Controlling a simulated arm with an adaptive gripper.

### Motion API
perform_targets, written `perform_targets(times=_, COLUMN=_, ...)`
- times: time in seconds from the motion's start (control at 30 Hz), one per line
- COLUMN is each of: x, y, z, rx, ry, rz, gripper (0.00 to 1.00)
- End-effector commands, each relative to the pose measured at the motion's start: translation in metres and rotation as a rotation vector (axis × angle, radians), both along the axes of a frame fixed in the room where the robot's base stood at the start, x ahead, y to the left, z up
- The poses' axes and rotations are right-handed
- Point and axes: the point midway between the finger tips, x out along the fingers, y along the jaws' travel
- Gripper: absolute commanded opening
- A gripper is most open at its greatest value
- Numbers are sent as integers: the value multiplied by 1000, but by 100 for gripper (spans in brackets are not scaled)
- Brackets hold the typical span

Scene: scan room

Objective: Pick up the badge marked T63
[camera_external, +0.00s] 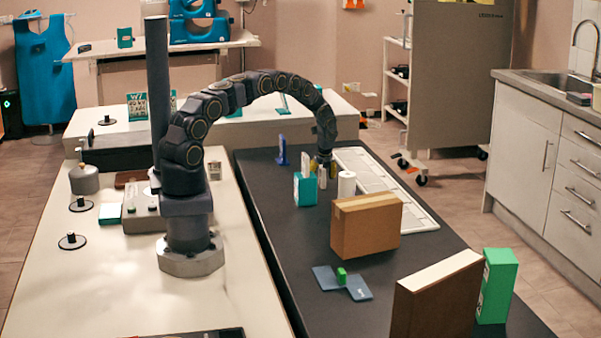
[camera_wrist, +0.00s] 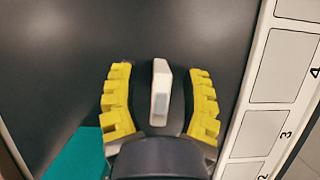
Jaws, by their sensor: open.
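A small white upright block (camera_wrist: 161,90) with a grey patch on its near side stands between my fingers in the wrist view. It may be the badge, but I cannot read T63 on it. My gripper (camera_wrist: 159,72) is open, with a yellow finger on each side of the block and a gap on both sides. In the external view my gripper (camera_external: 323,166) points down low over the dark table, just right of a teal box (camera_external: 305,191). A small white piece (camera_external: 323,180) shows just below the fingers there.
A white tray with numbered compartments (camera_wrist: 253,134) lies to the right; it also shows in the external view (camera_external: 392,190). A white cylinder (camera_external: 347,185) and a cardboard box (camera_external: 366,226) stand close by. A blue upright piece (camera_external: 282,151) stands farther back, left of my gripper.

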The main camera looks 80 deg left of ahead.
Motion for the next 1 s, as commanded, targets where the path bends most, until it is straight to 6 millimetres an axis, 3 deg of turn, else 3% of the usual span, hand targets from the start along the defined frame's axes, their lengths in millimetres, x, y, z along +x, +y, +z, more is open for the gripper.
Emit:
perform_targets(times=0.03, x=0, y=0, z=0, rx=0, ry=0, rz=0, gripper=23)
perform_targets(times=0.1, x=0, y=0, z=0, rx=0, ry=0, rz=0, gripper=0)
perform_targets(times=0.67, x=-1, y=-1, z=2, rx=-3, ry=2, rz=1, gripper=0)
perform_targets(times=0.83, x=0, y=0, z=21, rx=0, ry=0, rz=-1, gripper=0)
perform_targets(times=1.0, x=0, y=0, z=55, rx=1, ry=-1, rz=1, gripper=0)
